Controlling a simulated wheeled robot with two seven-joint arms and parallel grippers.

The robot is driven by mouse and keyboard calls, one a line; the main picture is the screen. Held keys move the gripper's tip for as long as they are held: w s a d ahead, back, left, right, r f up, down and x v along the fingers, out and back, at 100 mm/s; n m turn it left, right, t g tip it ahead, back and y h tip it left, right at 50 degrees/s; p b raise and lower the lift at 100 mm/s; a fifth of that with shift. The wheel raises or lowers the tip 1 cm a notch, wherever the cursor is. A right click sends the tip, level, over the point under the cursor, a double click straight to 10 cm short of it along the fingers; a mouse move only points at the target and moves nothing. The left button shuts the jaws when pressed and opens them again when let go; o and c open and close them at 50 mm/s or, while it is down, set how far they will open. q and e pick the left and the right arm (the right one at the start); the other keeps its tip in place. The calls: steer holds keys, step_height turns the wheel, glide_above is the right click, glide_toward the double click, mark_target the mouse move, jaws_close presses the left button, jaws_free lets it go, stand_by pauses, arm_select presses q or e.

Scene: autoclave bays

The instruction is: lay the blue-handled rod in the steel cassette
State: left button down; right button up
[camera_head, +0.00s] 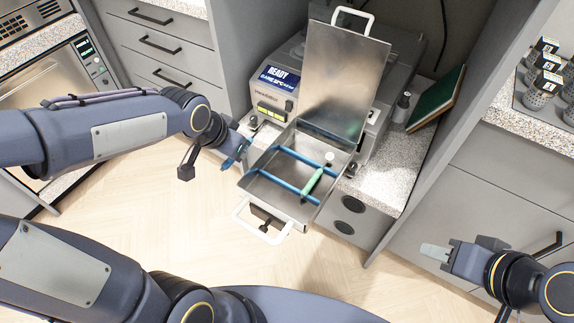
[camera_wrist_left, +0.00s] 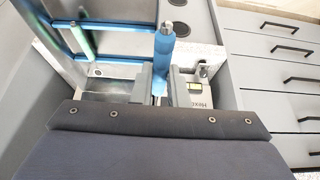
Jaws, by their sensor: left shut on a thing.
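The steel cassette (camera_head: 288,172) juts out from the front of the sterilizer, its lid raised. Two blue bars cross its inside, and a green-handled rod (camera_head: 313,182) lies over them. My left gripper (camera_head: 236,149) is at the cassette's left side. In the left wrist view its fingers (camera_wrist_left: 161,88) are shut on the blue-handled rod (camera_wrist_left: 164,48); the cassette (camera_wrist_left: 122,38) is to the left there. The blue rod (camera_head: 242,150) is small and partly hidden in the head view. My right gripper (camera_head: 437,252) is away at the lower right, apart from everything; its finger gap is unclear.
The raised lid (camera_head: 343,75) stands behind the cassette. The sterilizer (camera_head: 280,85) reads READY. A green book (camera_head: 437,98) leans at the right. A rack of grey items (camera_head: 545,85) is on the right counter. Drawers (camera_head: 155,38) stand at the upper left. The floor in front is clear.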

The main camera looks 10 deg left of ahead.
arm_select(q)
steer(key=w+d+f+b, duration=0.1)
steer(key=d+f, duration=0.1)
steer(key=w+d+f+b, duration=0.1)
steer(key=w+d+f, duration=0.1)
steer(key=d+f, duration=0.1)
steer(key=w+d+f+b, duration=0.1)
steer(key=w+d+f, duration=0.1)
steer(key=shift+d+f, duration=0.15)
steer(key=shift+d, duration=0.15)
steer(key=shift+d+f, duration=0.15)
steer(key=shift+f, duration=0.05)
steer(key=shift+w+d+f+b, duration=0.15)
steer(key=shift+f+b, duration=0.6)
steer(key=shift+f, duration=0.95)
steer(key=shift+f, duration=0.15)
steer(key=c, duration=1.4)
jaws_free()
steer(key=shift+c, duration=0.2)
